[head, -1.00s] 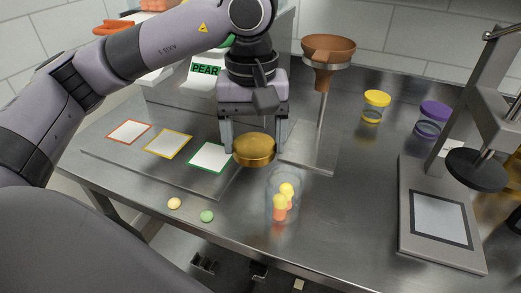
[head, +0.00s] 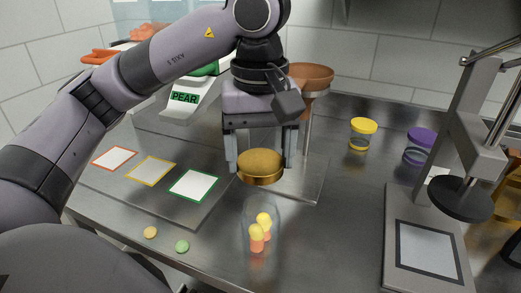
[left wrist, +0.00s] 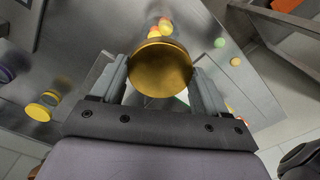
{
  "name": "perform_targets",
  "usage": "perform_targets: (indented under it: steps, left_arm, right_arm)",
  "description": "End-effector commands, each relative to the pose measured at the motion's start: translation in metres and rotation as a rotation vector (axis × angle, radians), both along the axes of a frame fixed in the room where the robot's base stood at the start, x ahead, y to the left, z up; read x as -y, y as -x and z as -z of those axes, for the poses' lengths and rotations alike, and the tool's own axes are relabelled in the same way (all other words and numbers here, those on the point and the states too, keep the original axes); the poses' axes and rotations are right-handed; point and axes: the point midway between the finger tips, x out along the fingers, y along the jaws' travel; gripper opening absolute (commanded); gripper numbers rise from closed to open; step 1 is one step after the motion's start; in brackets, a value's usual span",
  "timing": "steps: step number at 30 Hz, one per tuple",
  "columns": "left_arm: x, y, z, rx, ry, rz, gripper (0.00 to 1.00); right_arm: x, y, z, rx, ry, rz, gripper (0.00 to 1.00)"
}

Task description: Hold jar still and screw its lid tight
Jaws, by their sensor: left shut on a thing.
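My left gripper (head: 261,162) is shut on a round gold lid (head: 261,168), one finger on each side of it. The lid also shows large between the fingers in the left wrist view (left wrist: 160,68). The clear jar (head: 262,226) stands upright on the table below and slightly in front of the lid, with yellow and orange gummies (head: 258,234) inside. The lid looks apart from the jar, above its rim. The jar is mostly hidden behind the lid in the left wrist view. My right gripper is not in view.
Coloured-border cards (head: 193,186) lie left. A copper funnel on a stand (head: 310,78) is behind the gripper. Yellow-lidded (head: 362,133) and purple-lidded (head: 418,146) jars and a press (head: 424,255) stand right.

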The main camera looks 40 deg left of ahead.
Motion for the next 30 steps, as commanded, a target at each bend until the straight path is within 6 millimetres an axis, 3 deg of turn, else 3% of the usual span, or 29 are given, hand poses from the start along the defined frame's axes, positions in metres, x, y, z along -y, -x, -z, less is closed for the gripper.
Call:
perform_targets:
  steps: [12, 22, 27, 30]
  left_arm:
    - [0.0, 0.0, 0.033, 0.001, 0.0, 0.001, 0.2]
    - [0.0, 0.0, 0.034, 0.0, 0.0, 0.001, 0.2]
    - [0.0, 0.0, 0.034, 0.0, 0.0, 0.001, 0.2]
    - [0.0, 0.0, 0.035, 0.0, 0.0, 0.001, 0.2]
  right_arm:
    - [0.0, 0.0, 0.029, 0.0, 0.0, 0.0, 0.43]
    - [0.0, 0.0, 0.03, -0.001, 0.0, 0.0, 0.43]
    - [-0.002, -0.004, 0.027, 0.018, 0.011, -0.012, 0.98]
    - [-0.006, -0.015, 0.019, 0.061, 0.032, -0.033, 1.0]
